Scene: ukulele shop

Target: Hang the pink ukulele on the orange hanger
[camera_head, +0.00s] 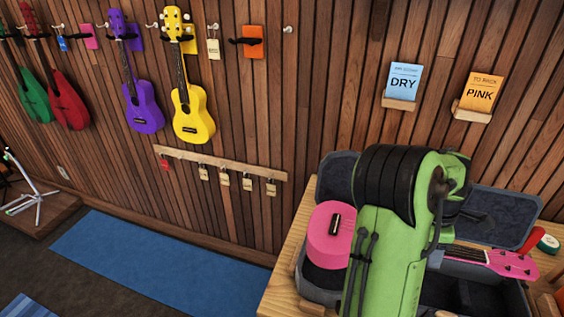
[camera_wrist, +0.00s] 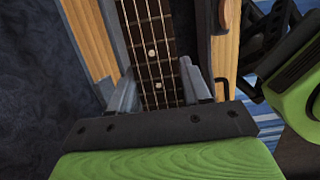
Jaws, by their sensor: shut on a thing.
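The pink ukulele (camera_head: 331,238) lies in an open dark case on the wooden bench. Its pink body shows left of my green arm and its headstock (camera_head: 510,264) to the right; the middle is hidden by the arm. In the wrist view, my gripper (camera_wrist: 158,80) has a finger on each side of the dark fretted neck (camera_wrist: 152,40) and is shut on it. The head view hides the fingers. The orange hanger (camera_head: 253,42) is on the wood wall at upper middle, with a black hook at its left; no ukulele hangs there.
Yellow (camera_head: 190,110) and purple (camera_head: 142,105) ukuleles hang left of the orange hanger, with red (camera_head: 68,105) and green ones further left. A peg rail (camera_head: 220,163) with tags is below. A blue mat (camera_head: 150,262) covers the floor.

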